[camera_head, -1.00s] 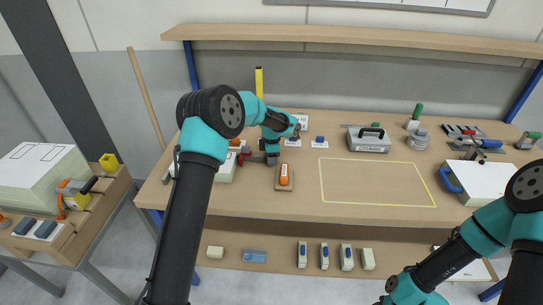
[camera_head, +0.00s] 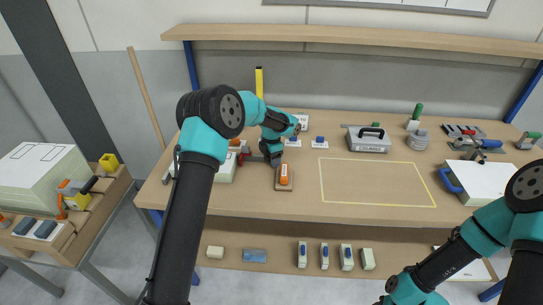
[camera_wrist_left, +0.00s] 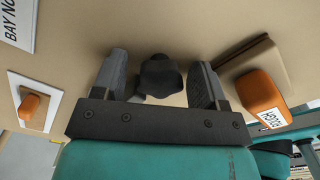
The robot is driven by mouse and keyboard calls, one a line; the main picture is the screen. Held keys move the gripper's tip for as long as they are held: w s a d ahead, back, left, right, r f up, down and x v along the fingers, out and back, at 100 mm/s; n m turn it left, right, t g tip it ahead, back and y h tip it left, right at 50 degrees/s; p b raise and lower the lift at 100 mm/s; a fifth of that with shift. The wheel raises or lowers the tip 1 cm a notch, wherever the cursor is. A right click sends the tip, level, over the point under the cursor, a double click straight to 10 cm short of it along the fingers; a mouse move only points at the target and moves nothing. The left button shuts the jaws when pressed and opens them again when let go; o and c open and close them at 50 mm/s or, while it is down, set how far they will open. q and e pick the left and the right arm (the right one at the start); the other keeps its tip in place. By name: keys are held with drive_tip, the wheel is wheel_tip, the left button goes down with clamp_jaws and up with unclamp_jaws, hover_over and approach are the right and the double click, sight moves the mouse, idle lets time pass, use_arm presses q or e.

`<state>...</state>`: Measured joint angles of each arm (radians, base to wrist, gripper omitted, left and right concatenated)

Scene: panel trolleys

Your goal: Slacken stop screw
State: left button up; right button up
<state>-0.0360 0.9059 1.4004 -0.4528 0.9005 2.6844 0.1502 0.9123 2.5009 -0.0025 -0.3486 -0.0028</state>
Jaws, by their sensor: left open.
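A dark lobed knob (camera_wrist_left: 160,76), which may be the stop screw, stands upright on the wooden bench in the left wrist view. My left gripper (camera_wrist_left: 158,68) is open, with one finger on each side of the knob and visible gaps between. In the head view my left gripper (camera_head: 273,161) points down at the bench, left of an orange block on a small board. The knob cannot be made out there. My right arm (camera_head: 445,261) comes in at the lower right; its gripper is outside the frame.
The orange block (camera_wrist_left: 262,92) on its wooden board lies close to the right finger. An orange piece on a white card (camera_wrist_left: 50,96) lies left. A metal case (camera_head: 368,143) stands farther back. The yellow-outlined area (camera_head: 377,183) is clear.

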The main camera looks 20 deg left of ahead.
use_arm(q)
drive_tip(key=shift+r, duration=0.1)
drive_tip(key=shift+r, duration=1.45)
drive_tip(key=m, duration=0.6)
drive_tip(key=shift+f, duration=1.6)
